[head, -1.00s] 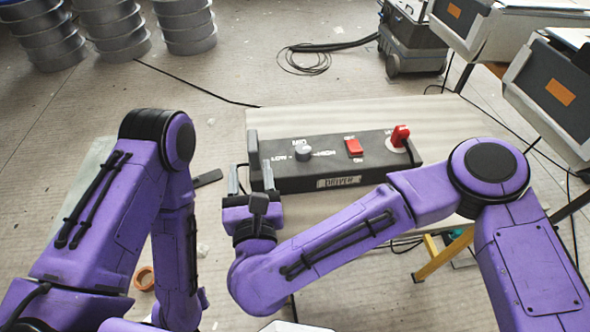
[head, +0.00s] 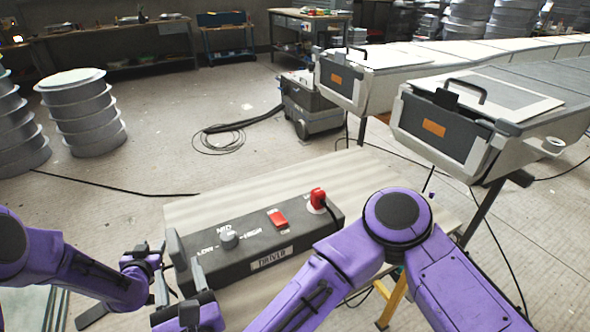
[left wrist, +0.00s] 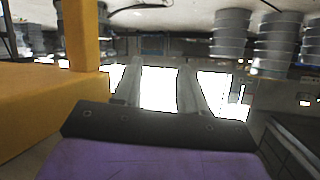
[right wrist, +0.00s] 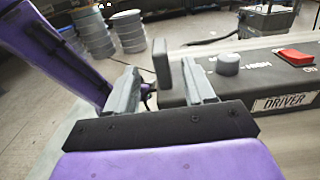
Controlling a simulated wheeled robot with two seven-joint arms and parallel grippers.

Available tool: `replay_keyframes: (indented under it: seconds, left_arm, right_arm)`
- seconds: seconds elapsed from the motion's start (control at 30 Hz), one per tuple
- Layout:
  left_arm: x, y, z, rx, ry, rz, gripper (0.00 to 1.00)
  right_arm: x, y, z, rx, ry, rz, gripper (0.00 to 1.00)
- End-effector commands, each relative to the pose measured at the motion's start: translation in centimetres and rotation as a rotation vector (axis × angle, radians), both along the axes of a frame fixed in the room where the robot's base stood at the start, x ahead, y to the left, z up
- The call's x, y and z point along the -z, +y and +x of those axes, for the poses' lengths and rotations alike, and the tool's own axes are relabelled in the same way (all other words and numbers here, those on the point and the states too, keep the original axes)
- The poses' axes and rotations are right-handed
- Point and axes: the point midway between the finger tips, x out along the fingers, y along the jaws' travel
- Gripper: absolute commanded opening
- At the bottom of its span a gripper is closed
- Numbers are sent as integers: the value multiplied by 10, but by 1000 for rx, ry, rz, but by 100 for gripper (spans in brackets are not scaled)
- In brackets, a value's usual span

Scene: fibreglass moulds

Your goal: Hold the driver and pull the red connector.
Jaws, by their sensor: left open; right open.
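The driver (head: 262,247) is a dark grey box with a "DRIVER" label, lying on the pale table. The red connector (head: 318,198) stands upright in its right end. It is outside the right wrist view, which shows the driver's label side (right wrist: 285,101). My right gripper (head: 179,268) is open at the driver's left end. In the right wrist view the dark upright end plate (right wrist: 161,62) shows between its open fingers (right wrist: 160,82), apparently beyond them. My left gripper (head: 142,250) is open and empty, left of the driver. Its spread fingers (left wrist: 158,75) show in the left wrist view.
The driver also carries a grey knob (head: 229,238) and a red switch (head: 278,219). The pale table (head: 370,180) is clear behind the driver. Grey machines (head: 450,125) stand at the right. A yellow-orange structure (left wrist: 85,40) is close on the left in the left wrist view.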

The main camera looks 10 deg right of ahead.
Motion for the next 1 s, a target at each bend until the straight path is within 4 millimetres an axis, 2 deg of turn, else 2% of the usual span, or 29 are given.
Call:
replay_keyframes:
  seconds: [0.03,0.1,0.17,0.2,0.27,0.3,0.37,0.4,0.47,0.5,0.57,0.6,0.67,0.7,0.8,0.9,1.0]
  left_arm:
    - [-29,6,25,24,-66,46,43]
    - [-68,13,56,59,-146,120,43]
    - [-104,18,79,86,-209,188,43]
    - [-129,18,94,106,-245,233,43]
    - [-167,15,115,137,-286,298,43]
    - [-192,7,128,162,-299,335,43]
    - [-224,-19,143,217,-280,368,43]
    - [-235,-43,149,260,-242,369,43]
    - [-244,-81,150,328,-170,353,43]
    - [-247,-108,147,378,-115,337,43]
    - [-250,-150,138,454,-29,312,43]
    - [-251,-177,129,508,28,295,43]
    - [-253,-217,112,592,116,276,43]
    - [-256,-242,99,649,173,269,43]
    - [-260,-300,58,796,314,258,43]
    - [-265,-346,13,937,442,268,43]
    - [-270,-377,-26,1051,544,288,43]
  right_arm:
    - [0,0,0,0,0,0,53]
    - [0,0,0,0,0,0,53]
    - [0,0,0,0,0,0,53]
    - [0,0,0,0,0,0,53]
    - [0,0,0,0,0,0,53]
    - [0,0,0,0,0,0,53]
    - [0,1,0,0,0,0,53]
    - [0,1,0,0,0,0,53]
    - [0,1,0,0,0,0,53]
    - [0,1,0,0,0,0,53]
    - [0,1,0,0,0,0,53]
    - [0,1,0,0,0,0,53]
    - [0,1,0,0,0,0,53]
    - [0,1,0,0,0,0,53]
    - [0,1,0,0,0,0,53]
    - [0,1,0,0,0,0,53]
    - [0,1,0,0,0,0,53]
